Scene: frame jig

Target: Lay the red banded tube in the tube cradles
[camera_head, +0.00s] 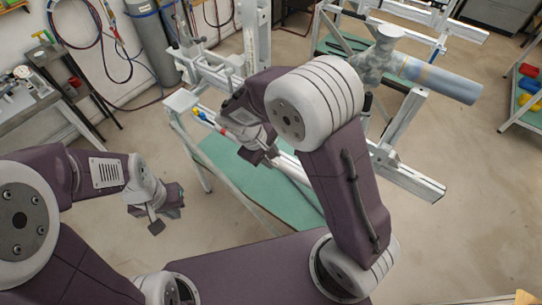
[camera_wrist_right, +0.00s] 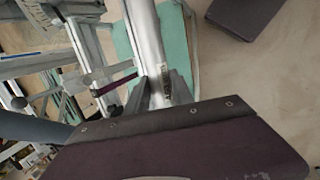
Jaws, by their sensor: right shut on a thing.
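My right gripper (camera_head: 262,157) is shut on a pale metal tube, and its jaws also show in the right wrist view (camera_wrist_right: 152,95). The tube (camera_wrist_right: 146,40) is silvery, with a small dark label near the jaws, and runs away from the gripper over the green board. I cannot tell the tube cradles apart from the metal framework.
A white metal frame stand with a green shelf (camera_head: 225,158) lies under my right gripper. A thick blue-grey pipe (camera_head: 440,80) sits on the framework at upper right. A dark cart (camera_head: 75,85) is at left, and coloured bins (camera_head: 527,85) are at far right. Floor is clear at lower right.

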